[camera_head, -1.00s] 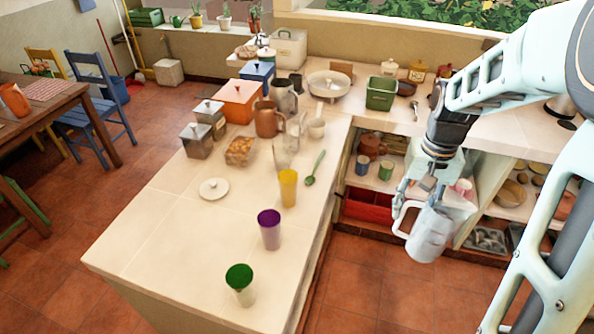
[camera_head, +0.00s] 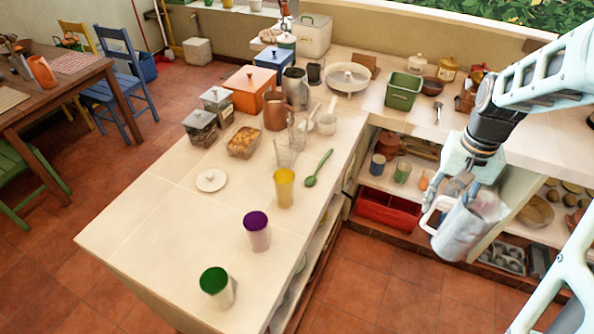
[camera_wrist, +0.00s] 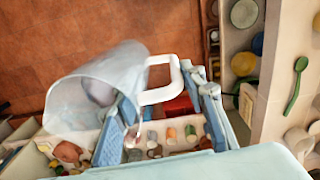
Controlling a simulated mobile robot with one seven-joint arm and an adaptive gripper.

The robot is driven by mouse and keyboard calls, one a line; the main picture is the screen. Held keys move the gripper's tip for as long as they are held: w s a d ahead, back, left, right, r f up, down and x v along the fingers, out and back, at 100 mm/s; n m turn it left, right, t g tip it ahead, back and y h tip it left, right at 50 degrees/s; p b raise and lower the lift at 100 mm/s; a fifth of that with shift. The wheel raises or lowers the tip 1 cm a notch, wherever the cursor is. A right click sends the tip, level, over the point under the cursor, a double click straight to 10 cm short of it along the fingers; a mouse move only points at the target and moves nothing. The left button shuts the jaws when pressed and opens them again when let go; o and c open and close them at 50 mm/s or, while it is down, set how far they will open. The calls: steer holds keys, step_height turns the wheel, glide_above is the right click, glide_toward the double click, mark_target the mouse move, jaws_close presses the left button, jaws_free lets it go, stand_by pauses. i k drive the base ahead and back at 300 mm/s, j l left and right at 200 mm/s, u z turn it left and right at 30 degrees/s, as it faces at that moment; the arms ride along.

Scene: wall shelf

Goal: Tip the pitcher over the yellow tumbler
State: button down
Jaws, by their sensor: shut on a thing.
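The yellow tumbler (camera_head: 284,188) stands upright on the pale counter, right of its middle. The pitcher (camera_head: 462,234) is a translucent, whitish vessel with a white handle. It hangs in the air over the floor, right of the counter and well apart from the tumbler, and leans somewhat. My gripper (camera_head: 457,190) is shut on the pitcher's handle. In the wrist view the pitcher (camera_wrist: 85,95) fills the left side, its handle reaching between the fingers of my gripper (camera_wrist: 170,115). I cannot tell what the pitcher contains.
A purple tumbler (camera_head: 257,232) and a green tumbler (camera_head: 217,286) stand in front of the yellow one. A green spoon (camera_head: 319,168) lies right of it, and clear glasses (camera_head: 288,150) stand behind. Shelves with a red box (camera_head: 388,210) are behind the pitcher. The counter's front left is clear.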

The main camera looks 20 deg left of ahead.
mark_target(283, 178)
steer(key=i+l, duration=0.65)
steer(key=i+l+u, duration=0.1)
steer(key=u, duration=1.6)
